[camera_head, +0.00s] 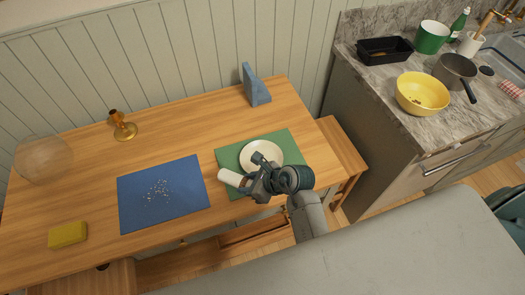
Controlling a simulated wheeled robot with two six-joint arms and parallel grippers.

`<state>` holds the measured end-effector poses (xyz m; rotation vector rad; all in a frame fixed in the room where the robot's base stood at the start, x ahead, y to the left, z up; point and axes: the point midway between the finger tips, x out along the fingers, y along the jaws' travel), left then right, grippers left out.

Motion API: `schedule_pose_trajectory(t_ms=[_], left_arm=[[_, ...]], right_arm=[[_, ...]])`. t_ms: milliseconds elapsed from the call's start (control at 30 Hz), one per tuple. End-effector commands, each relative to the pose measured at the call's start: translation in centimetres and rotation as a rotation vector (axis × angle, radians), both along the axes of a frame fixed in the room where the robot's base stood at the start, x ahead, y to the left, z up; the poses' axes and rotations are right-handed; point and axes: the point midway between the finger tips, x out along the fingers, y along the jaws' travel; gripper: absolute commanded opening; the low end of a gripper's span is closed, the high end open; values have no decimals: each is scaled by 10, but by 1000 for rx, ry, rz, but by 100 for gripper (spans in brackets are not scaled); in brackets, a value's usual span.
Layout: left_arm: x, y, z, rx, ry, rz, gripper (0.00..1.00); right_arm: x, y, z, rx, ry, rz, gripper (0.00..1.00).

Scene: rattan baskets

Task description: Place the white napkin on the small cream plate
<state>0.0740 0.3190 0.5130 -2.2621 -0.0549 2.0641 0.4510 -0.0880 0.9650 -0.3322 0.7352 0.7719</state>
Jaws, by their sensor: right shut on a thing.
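The white napkin (230,177) looks like a short white roll. My right gripper (247,181) is shut on it, at the front left edge of the small cream plate (257,150). I cannot tell how high the napkin is above the green mat. The plate lies on the green mat (289,140), and my right gripper hides its front part. My left gripper is not in view.
A blue mat (135,190) with small white bits lies left of the green one. A yellow sponge-like block (68,234), a brass candlestick (122,127), a glass bowl (42,160) and a blue-grey wedge (254,87) stand on the wooden table (185,120). The back middle is clear.

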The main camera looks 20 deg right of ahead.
Motion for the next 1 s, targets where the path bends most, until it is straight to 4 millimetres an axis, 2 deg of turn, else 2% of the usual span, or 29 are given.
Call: schedule_pose_trajectory(t_ms=[167, 300, 500, 600, 767, 1000], left_arm=[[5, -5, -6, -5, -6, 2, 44], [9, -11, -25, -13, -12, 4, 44], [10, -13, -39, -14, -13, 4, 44], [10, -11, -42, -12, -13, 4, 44], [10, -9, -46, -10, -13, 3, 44], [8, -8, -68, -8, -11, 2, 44]], right_arm=[[38, -30, -6, -9, -5, 1, 15], [69, -52, -12, -7, -6, 0, 15], [105, -80, -15, -4, -3, -1, 15], [115, -87, -15, -2, -2, 0, 15], [120, -90, -18, 0, -1, -1, 15], [119, -90, -49, -1, 1, -1, 15]])
